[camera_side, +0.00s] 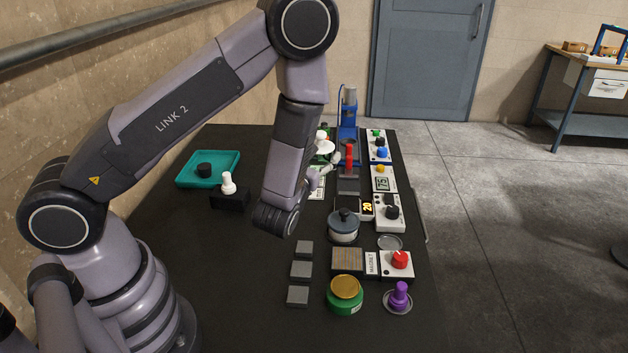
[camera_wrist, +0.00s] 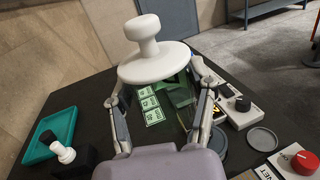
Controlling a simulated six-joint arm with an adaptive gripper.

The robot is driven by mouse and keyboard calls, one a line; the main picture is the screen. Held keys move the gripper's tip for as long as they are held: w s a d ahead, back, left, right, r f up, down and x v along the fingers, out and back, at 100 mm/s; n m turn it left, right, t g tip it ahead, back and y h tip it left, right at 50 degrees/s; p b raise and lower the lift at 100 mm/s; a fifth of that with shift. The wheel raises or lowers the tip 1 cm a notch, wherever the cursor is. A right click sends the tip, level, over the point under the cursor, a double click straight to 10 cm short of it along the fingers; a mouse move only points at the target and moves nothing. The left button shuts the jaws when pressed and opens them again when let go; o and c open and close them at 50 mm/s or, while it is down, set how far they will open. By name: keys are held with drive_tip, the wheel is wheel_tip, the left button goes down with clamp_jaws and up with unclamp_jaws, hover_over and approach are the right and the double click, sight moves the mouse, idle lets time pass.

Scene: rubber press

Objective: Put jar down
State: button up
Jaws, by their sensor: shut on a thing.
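A green jar with a gold lid (camera_side: 345,301) stands at the near right of the table, well apart from my gripper.
A teal tray (camera_side: 222,160) and a black block with a white knob (camera_side: 229,198) are at left. A grey pot (camera_side: 343,226), a red-knobbed box (camera_side: 397,263) and a purple-handled piece (camera_side: 398,297) line the right. Grey square pads (camera_side: 301,269) lie near the middle. The left-centre is bare.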

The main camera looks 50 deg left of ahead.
drive_tip(key=shift+f, duration=0.1)
drive_tip(key=s+a+f+n+g+y, duration=0.1)
drive_tip(key=s+f+n+g+y, duration=0.1)
drive_tip(key=s+f, duration=0.2)
drive_tip(key=s+a+f+n+g+y, duration=0.1)
drive_tip(key=s+f+n+g+y, duration=0.1)
drive_tip(key=s+f, duration=0.2)
drive_tip(key=s+a+f+n+g+y, duration=0.1)
drive_tip(key=s+f, duration=0.3)
drive_tip(key=f, duration=0.4)
drive_tip(key=shift+n+g+y, duration=0.5)
drive_tip(key=shift+g+y, duration=0.1)
drive_tip(key=shift+y, duration=0.3)
drive_tip(key=shift+f, duration=2.15)
drive_tip(key=shift+f, duration=0.15)
drive_tip(key=o, duration=1.2)
